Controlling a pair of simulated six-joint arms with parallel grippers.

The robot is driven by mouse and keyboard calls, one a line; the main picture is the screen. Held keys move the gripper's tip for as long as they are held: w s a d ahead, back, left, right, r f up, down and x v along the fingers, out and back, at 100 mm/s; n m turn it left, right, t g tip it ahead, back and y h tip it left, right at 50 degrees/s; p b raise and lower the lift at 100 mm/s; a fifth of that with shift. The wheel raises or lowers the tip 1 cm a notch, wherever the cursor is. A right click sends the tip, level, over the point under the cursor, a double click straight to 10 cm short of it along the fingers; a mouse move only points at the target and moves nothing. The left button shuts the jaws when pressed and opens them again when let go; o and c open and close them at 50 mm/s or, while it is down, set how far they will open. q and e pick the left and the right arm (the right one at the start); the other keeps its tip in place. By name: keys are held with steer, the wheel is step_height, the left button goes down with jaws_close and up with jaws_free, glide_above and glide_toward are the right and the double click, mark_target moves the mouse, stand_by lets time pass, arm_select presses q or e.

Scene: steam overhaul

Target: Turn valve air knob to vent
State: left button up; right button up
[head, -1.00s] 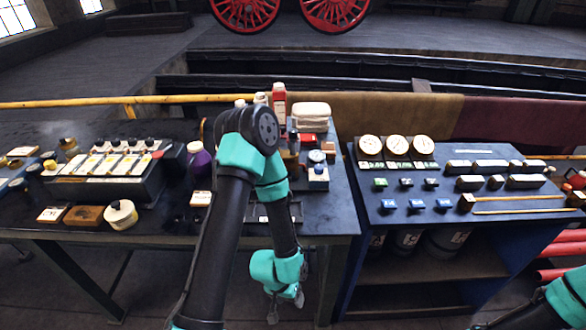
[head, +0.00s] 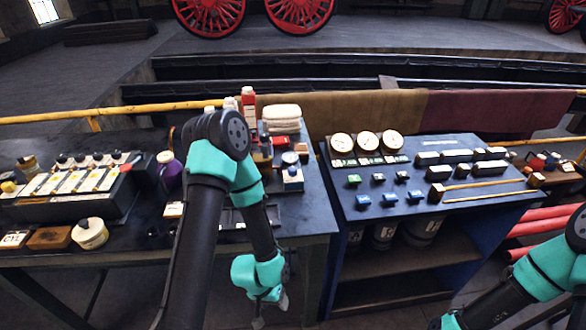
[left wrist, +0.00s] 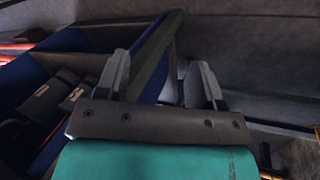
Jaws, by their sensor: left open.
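A dark sloped panel (head: 470,215) on a blue stand carries three round white gauges (head: 367,141). Below them are small knobs, one with green (head: 353,180), and a row of blue knobs (head: 390,199). The labels are too small to read, so I cannot tell which knob is the valve air knob. My left gripper (head: 271,309) hangs low in front of the gap between bench and stand, below and left of the knobs. It is open and empty in the left wrist view (left wrist: 162,78). My right arm enters at lower right; its gripper is out of frame.
The left bench (head: 320,215) holds a purple bottle (head: 170,172), a white round pot (head: 89,233) and a labelled block (head: 80,190). Black bars and a yellow rod (head: 485,183) lie on the panel's right side. Cylinders (head: 383,236) stand under it.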

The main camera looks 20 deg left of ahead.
arm_select(q)
steer(key=w+d+r+m+g, duration=0.3)
steer(key=w+d+r+m, duration=0.1)
steer(key=w+d+r, duration=0.4)
steer(key=w+d+r+m+g, duration=0.2)
steer(key=w+d+r+m, duration=0.2)
steer(key=w+d+r, duration=0.45)
steer(key=w+a+r, duration=0.1)
steer(key=r, duration=0.1)
steer(key=w+a+r+m, duration=0.1)
steer(key=w+a+r, duration=0.1)
steer(key=r, duration=0.1)
steer(key=w+a+r+m, duration=0.1)
steer(key=w+r, duration=0.1)
steer(key=shift+a+r+y, duration=0.2)
steer(key=shift+r+y, duration=0.1)
steer(key=w+a+r+m+t+y, duration=0.1)
steer(key=w+a+r+t, duration=0.1)
steer(key=w+a+r, duration=0.4)
steer(key=w+a+r+m+t+y, duration=0.2)
steer(key=w+a+r, duration=0.5)
steer(key=a+r, duration=0.6)
steer(key=shift+w+a, duration=0.25)
steer(key=shift+a, duration=0.35)
